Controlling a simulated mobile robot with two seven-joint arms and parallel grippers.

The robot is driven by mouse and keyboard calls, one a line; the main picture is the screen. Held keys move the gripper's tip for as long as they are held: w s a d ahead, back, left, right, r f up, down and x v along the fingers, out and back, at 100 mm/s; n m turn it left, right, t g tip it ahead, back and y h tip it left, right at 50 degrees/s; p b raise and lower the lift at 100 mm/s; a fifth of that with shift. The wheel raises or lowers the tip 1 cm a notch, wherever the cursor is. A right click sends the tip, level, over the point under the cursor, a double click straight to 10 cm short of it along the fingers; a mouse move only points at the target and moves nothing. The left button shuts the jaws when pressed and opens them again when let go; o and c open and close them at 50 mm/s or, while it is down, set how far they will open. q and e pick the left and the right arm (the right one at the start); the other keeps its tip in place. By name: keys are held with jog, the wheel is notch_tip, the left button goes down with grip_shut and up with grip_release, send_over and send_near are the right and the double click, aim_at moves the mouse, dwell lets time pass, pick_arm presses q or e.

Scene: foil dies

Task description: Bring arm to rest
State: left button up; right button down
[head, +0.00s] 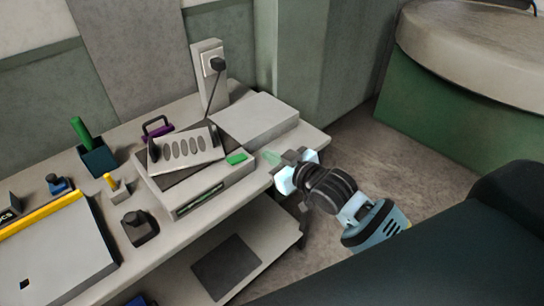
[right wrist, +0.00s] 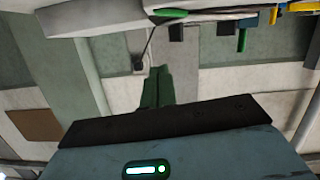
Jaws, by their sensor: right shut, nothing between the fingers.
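My right gripper (head: 270,157) comes in from the right at the front right of the table (head: 313,137). Its greenish fingers are shut with nothing between them, beside the right end of the foil press (head: 197,181). I cannot tell how far above the table they are. In the right wrist view the two dark green fingers (right wrist: 157,86) lie together. My left gripper is not in view.
On the press lies a plate with oval holes (head: 186,147), near a green block (head: 236,158). A grey slab (head: 256,119), a purple-handled tool (head: 157,129) and a dark cup (head: 98,160) stand around it. Open floor (head: 400,155) lies right of the table, before a green round counter (head: 450,120).

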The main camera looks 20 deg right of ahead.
dwell(0.4)
jog(key=s+f+m+g+h, duration=0.2)
jog(key=s+f+g, duration=0.3)
jog(key=s+f, duration=2.1)
jog(key=s, duration=0.3)
jog(key=shift+f+m+h, duration=0.35)
jog(key=shift+m+h, duration=0.05)
